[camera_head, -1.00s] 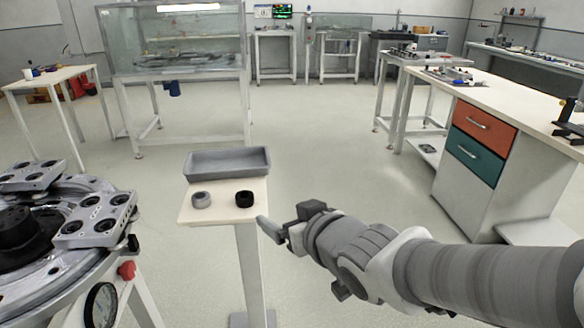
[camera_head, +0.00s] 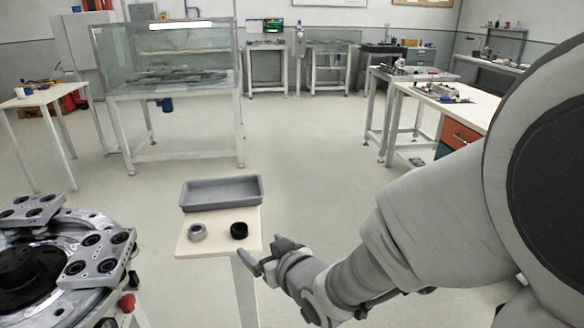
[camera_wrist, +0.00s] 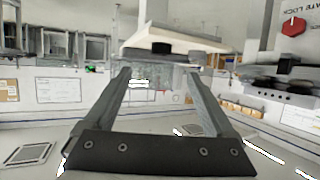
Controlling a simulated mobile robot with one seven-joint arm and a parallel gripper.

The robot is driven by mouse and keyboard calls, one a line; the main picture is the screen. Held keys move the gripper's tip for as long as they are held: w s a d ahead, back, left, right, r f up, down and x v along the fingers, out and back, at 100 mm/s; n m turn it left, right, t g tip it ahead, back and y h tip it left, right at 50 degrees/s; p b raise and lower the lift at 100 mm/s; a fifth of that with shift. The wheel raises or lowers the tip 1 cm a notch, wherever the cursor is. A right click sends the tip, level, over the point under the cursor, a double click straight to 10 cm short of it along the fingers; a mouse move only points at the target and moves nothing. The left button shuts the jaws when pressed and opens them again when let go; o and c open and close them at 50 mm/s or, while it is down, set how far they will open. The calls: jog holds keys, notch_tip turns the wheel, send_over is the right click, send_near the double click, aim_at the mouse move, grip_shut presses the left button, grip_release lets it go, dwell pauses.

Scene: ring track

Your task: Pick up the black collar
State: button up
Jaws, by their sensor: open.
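The black collar (camera_head: 239,231), a short dark ring, sits on the right part of a small pale stand top (camera_head: 217,246). My gripper (camera_head: 264,254) is open and empty, just right of and in front of the stand in the head view, apart from the collar. In the wrist view, which looks upside down, the two spread fingers (camera_wrist: 159,74) have nothing between them. The black collar (camera_wrist: 165,48) shows there, small, against the stand top (camera_wrist: 180,41) beyond the fingertips.
A grey collar (camera_head: 197,232) sits left of the black one. A grey tray (camera_head: 222,193) lies behind both. The ring track with metal blocks (camera_head: 98,256) is at the left. Open floor lies behind the stand, with a glass case (camera_head: 168,55) beyond.

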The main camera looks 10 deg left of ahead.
aim_at(239, 228)
jog(key=p+x, duration=0.2)
jog(key=x, duration=0.4)
jog(key=shift+w+a+f, duration=0.1)
jog(key=shift+w+a, duration=0.05)
jog(key=shift+a+r+x, duration=0.1)
jog(key=shift+r+x, duration=0.05)
jog(key=shift+x, duration=0.85)
jog(key=shift+a+r+x, duration=0.1)
jog(key=shift+r+x, duration=0.05)
jog(key=shift+x, duration=0.9)
jog(key=shift+a+r+x, duration=0.1)
jog(key=shift+r+x, duration=0.05)
jog(key=shift+x, duration=0.85)
grip_shut()
